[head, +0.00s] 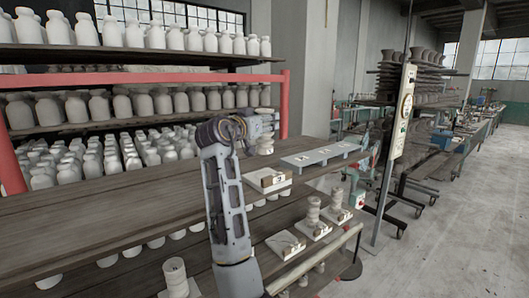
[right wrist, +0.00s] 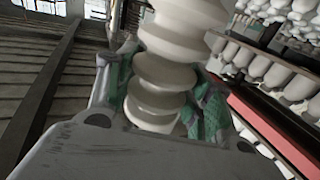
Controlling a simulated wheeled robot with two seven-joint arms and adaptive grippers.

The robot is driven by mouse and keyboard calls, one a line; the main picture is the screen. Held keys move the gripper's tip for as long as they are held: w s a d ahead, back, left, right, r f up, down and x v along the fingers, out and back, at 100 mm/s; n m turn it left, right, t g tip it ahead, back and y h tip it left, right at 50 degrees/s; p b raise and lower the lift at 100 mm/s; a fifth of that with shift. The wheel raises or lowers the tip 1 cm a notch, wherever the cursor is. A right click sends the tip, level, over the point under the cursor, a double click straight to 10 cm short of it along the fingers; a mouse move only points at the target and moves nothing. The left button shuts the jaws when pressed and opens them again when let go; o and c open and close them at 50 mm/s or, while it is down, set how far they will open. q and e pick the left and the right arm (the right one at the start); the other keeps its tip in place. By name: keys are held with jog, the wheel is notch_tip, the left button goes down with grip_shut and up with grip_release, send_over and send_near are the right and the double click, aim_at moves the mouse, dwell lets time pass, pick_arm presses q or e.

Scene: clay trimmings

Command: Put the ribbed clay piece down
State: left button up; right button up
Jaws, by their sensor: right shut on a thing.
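The ribbed clay piece (right wrist: 165,75) is cream with stacked rings. In the right wrist view it stands between the green-padded fingers of my right gripper (right wrist: 170,105), which is shut on it. In the head view my right gripper (head: 268,128) is over the upper wooden shelf, and part of the ribbed piece (head: 265,146) shows just below it. The gripper hides the rest of the piece. I cannot tell whether its base touches anything. My left gripper is not in view.
Below, ribbed pieces (head: 313,212) stand on labelled boards, beside an empty-looking board (head: 286,244). Another ribbed piece (head: 175,274) is at the bottom. Shelves of white bottles stand behind a red frame (head: 284,105).

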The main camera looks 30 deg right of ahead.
aim_at(260, 148)
jog(key=shift+f, duration=2)
jog(key=shift+f+p, duration=0.4)
jog(key=shift+f, duration=1.65)
jog(key=shift+f, duration=0.15)
jog(key=o, duration=1.5)
jog(key=shift+c, duration=0.2)
